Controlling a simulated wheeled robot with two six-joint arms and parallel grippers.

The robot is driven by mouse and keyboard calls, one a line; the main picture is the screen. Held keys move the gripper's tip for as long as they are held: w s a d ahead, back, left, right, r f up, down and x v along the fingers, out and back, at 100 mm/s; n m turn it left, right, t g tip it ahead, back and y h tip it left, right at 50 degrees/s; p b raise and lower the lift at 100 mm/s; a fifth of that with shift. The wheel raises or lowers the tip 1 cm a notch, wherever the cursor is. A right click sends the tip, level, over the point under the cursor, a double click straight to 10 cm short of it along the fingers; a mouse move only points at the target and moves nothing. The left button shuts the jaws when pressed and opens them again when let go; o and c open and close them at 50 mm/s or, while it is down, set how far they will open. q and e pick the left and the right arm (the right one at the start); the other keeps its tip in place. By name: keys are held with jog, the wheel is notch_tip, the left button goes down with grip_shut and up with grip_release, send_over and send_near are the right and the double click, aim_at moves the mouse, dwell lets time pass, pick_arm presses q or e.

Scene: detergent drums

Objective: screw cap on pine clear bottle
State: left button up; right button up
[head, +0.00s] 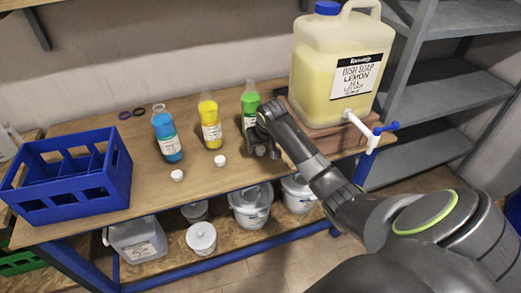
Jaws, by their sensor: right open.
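A bottle with green liquid (250,99) stands upright on the wooden table, to the right of the other bottles. Its label is partly covered by my right arm and too small to read. My right gripper (262,151) is open, in front of the green bottle's lower part and low over the table. I cannot tell whether it touches anything, and any cap beneath it is hidden. Two white caps lie on the table: one (177,175) in front of the blue bottle, one (220,161) in front of the yellow bottle. My left gripper is not in view.
A blue bottle (167,137) and a yellow bottle (211,128) stand left of the green one. A blue crate (95,207) is on the left. A large dish soap jug (310,80) with a tap stands on a wooden block at right. Dark rings (139,112) lie at the back.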

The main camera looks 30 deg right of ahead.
jog(key=shift+w+f, duration=0.2)
jog(key=shift+f, duration=0.4)
jog(key=c, duration=1)
